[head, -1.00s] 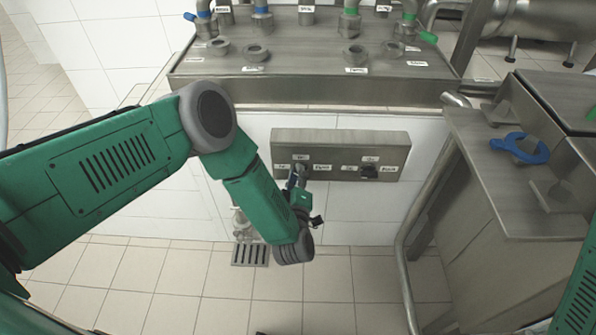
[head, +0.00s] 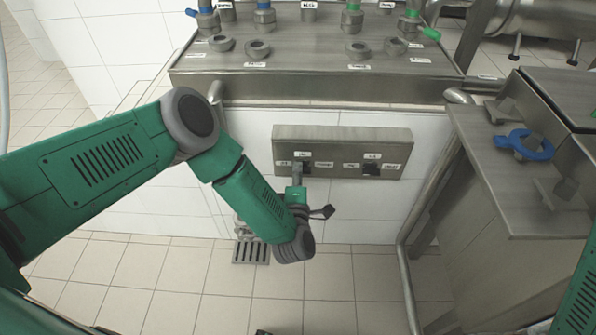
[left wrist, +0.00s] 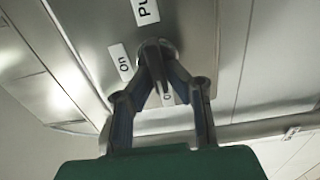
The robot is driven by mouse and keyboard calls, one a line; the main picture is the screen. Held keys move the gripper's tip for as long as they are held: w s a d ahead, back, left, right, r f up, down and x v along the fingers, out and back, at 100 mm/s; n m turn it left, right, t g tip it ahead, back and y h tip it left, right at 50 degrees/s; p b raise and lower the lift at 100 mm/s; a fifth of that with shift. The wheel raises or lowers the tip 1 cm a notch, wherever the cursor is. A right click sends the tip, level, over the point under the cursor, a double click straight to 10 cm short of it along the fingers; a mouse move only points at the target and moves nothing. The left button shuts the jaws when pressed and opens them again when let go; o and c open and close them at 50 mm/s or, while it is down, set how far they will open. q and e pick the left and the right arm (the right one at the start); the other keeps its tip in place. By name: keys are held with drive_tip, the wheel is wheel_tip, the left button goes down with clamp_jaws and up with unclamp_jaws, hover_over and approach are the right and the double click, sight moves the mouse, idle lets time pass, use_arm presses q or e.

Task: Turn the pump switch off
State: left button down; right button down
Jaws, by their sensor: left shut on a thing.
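The pump switch (left wrist: 156,45) sits on a grey metal control panel (head: 340,135), at the panel's left. In the left wrist view, labels reading "On" (left wrist: 124,63) and "Pu..." (left wrist: 146,10) show next to it. My left gripper (head: 300,172) is at this switch in the head view. In the left wrist view its two fingers (left wrist: 158,58) converge and are shut on the switch knob. The fingers hide much of the knob, so I cannot tell its exact angle. My right gripper is not in view.
A second dark switch (head: 371,169) is on the panel's right half. A steel counter (head: 320,85) with pipe fittings juts out above the panel. A floor drain (head: 251,253) lies below.

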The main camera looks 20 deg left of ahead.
use_arm(q)
drive_tip(key=shift+s+f, duration=0.2)
drive_tip(key=shift+f, duration=0.15)
drive_tip(key=c, duration=1.6)
unclamp_jaws()
drive_tip(key=shift+c, duration=0.2)
drive_tip(key=shift+o, duration=0.2)
drive_tip(key=shift+w, duration=0.1)
drive_tip(key=shift+r, duration=0.15)
drive_tip(key=v, duration=1.2)
